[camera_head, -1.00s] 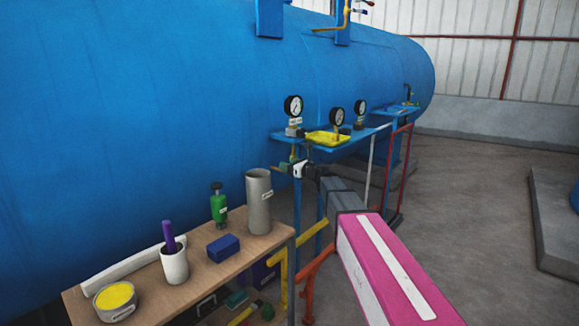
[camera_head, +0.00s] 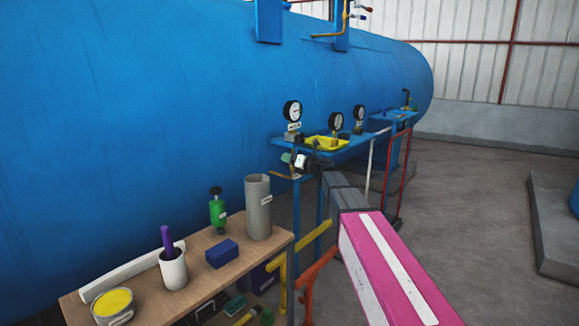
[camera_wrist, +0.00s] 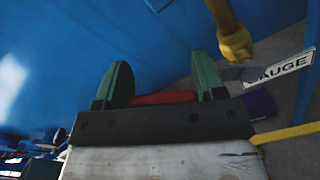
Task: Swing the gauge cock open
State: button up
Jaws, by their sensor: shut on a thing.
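In the wrist view my gripper (camera_wrist: 160,70) has its two green fingers on either side of a red bar, the gauge cock's handle (camera_wrist: 165,99), which lies deep between them. The brass body of the gauge cock (camera_wrist: 235,45) hangs on a brass pipe just right of the right finger. A white tag reading GAUGE (camera_wrist: 282,70) is beside it. The link between the red handle and the brass body is hidden behind the right finger. In the head view my gripper (camera_head: 287,158) is under the left end of the blue gauge shelf, below the nearest dial gauge (camera_head: 292,111).
The blue shelf (camera_head: 345,152) carries more gauges and a yellow tray (camera_head: 325,142). A wooden bench (camera_head: 205,270) with a grey cylinder (camera_head: 258,207), green bottle and mug stands at front left. The large blue vessel (camera_head: 150,120) fills the back. Open floor lies right.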

jog(key=shift+w+d+r+m, duration=0.5)
jog(key=shift+r+m, duration=0.1)
jog(key=shift+m, duration=0.55)
jog(key=shift+w+d+r+m, duration=0.35)
jog(key=shift+w+r+m, duration=0.2)
jog(key=shift+m, duration=0.6)
jog(key=o, duration=1)
jog(key=v, duration=1.1)
jog(key=shift+a, duration=0.1)
jog(key=shift+c, duration=0.3)
